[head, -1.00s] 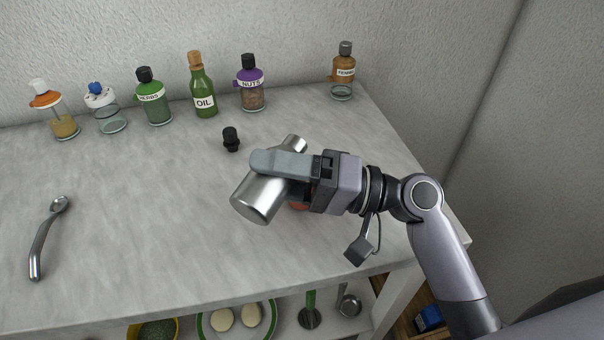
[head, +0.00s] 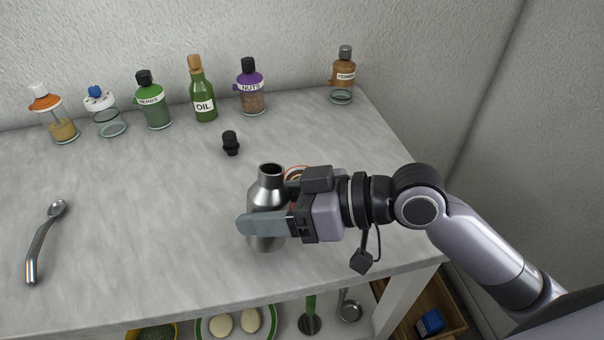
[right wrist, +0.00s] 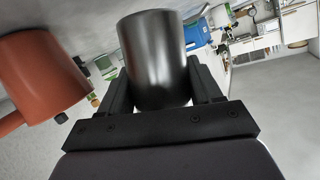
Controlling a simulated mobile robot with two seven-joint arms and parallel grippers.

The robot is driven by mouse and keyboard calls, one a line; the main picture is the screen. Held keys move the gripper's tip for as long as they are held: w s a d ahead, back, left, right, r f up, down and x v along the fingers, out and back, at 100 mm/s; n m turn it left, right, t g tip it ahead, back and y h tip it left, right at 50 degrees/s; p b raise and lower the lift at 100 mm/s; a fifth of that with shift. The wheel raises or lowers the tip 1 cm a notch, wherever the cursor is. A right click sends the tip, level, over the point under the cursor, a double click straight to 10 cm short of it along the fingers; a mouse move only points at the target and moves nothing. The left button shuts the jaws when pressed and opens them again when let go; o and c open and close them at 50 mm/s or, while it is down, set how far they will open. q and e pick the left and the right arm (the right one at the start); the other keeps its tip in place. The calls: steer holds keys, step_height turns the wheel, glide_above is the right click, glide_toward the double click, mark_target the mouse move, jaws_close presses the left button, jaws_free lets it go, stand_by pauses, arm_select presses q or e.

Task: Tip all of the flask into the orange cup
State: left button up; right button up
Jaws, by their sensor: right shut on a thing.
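The silver flask (head: 268,191) is upright, its uncapped dark mouth facing up, in the head view. My right gripper (head: 264,225) is shut around its body from the right. I cannot tell whether its base touches the counter. The flask (right wrist: 155,60) also fills the middle of the right wrist view, between the fingers. The orange cup (head: 297,173) is mostly hidden behind my right gripper in the head view; only part of its rim shows. In the right wrist view the orange cup (right wrist: 40,72) is at the left, apart from the flask. My left gripper is out of view.
A black stopper (head: 231,143) stands on the counter (head: 150,215) behind the flask. Several bottles, including the oil bottle (head: 203,92), line the back wall. A metal spoon (head: 42,245) lies at the left. The counter between spoon and flask is clear.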

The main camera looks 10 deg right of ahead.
mark_target(260, 193)
steer(key=shift+s+a+f+n, duration=0.15)
steer(key=shift+f+n, duration=0.15)
steer(key=shift+a+h+p, duration=0.1)
steer(key=shift+h+p, duration=0.2)
steer(key=shift+p, duration=0.1)
steer(key=shift+s+a+f+n+t+h+p, duration=0.25)
steer(key=shift+n+t+p, duration=0.2)
steer(key=shift+n, duration=0.25)
step_height(260, 193, up, 4)
steer(key=p, duration=0.5)
steer(key=shift+d+r, duration=0.1)
steer(key=shift+r, duration=0.9)
